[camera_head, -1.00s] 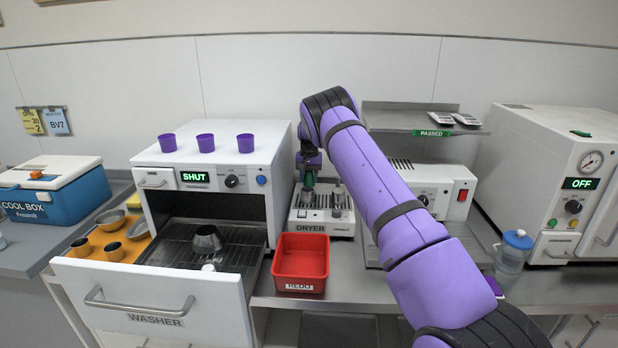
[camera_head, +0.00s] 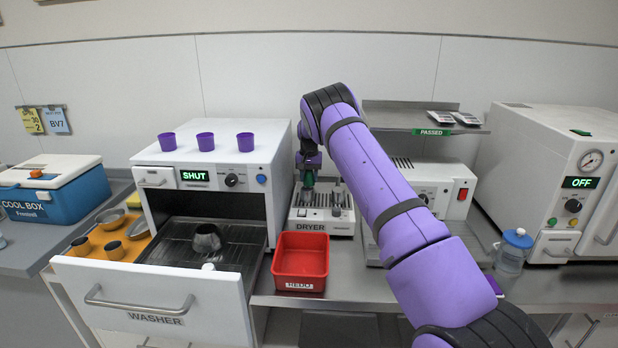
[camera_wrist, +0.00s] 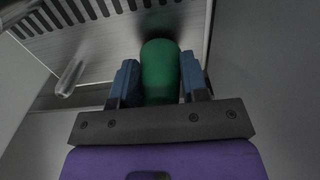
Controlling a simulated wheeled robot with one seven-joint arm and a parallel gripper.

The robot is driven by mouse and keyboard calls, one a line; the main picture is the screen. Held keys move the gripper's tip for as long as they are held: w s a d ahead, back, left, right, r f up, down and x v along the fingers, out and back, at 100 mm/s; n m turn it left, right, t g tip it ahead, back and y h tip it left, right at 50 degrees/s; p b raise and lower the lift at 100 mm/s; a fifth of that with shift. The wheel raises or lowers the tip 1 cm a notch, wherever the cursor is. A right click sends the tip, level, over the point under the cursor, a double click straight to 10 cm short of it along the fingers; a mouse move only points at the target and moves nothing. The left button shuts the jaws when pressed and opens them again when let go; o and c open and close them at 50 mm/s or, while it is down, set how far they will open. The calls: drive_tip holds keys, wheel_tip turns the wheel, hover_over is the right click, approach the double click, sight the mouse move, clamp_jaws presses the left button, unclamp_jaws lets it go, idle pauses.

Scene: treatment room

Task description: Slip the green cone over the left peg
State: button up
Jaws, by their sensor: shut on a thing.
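The green cone (camera_wrist: 160,72) is between the two blue-grey fingers of my gripper (camera_wrist: 160,85) in the wrist view. My gripper is shut on it. In the head view the green cone (camera_head: 309,181) shows small below my wrist, above the left part of the dryer (camera_head: 322,227). The left peg is hidden, and I cannot tell whether the cone is around it. The right peg (camera_head: 337,197) stands bare on the dryer, and a metal peg (camera_wrist: 70,77) shows at the left in the wrist view.
A red REDO bin (camera_head: 301,262) stands in front of the dryer. The washer (camera_head: 212,170) is at the left, its drawer (camera_head: 150,300) pulled out. A shelf (camera_head: 400,120) and a white unit with a red switch (camera_head: 440,190) are to the right, behind my arm.

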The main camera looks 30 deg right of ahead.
drive_tip(key=shift+f, duration=0.6)
idle(0.4)
drive_tip(key=o, duration=0.6)
drive_tip(key=shift+r, duration=5.55)
